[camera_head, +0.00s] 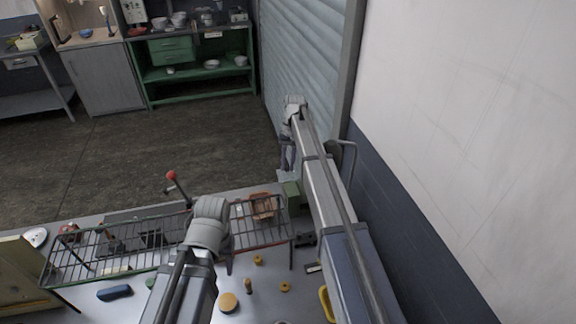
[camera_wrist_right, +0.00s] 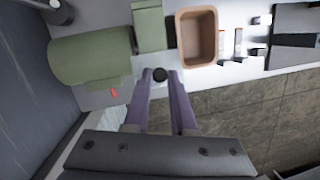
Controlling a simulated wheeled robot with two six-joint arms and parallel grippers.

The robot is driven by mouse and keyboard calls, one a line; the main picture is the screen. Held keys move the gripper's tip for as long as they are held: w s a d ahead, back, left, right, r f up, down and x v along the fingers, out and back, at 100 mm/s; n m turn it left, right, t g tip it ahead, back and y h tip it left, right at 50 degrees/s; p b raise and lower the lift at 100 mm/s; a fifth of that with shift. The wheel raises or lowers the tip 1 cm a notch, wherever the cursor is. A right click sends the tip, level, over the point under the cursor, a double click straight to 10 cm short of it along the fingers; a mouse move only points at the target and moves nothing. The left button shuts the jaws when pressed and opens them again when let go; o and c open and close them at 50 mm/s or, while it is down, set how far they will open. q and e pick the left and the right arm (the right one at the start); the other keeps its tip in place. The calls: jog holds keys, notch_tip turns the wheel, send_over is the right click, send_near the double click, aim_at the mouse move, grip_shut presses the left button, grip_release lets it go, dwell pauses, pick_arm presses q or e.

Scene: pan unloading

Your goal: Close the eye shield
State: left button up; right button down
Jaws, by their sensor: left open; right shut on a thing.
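A green machine (camera_wrist_right: 92,58) with a rounded housing stands at the bench edge in the right wrist view. Its green body shows in the head view (camera_head: 292,192) beside my right arm. The right gripper also shows at the far bench edge in the head view (camera_head: 286,168).
A wire rack (camera_head: 110,262) spans the grey bench. A brown tray (camera_wrist_right: 197,38) lies beside the machine. A red-knobbed lever (camera_head: 172,177) rises behind the rack. A roller shutter (camera_head: 305,50) and a wall (camera_head: 440,100) bound the right. The floor beyond the bench is clear.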

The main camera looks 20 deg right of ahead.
dwell(0.4)
jog(key=c, duration=0.7)
grip_release()
jog(key=shift+c, duration=0.2)
jog(key=shift+r, duration=0.1)
jog(key=p+v, duration=0.7)
jog(key=shift+r+p, duration=0.3)
jog(key=shift+p, duration=0.05)
jog(key=shift+w, duration=0.15)
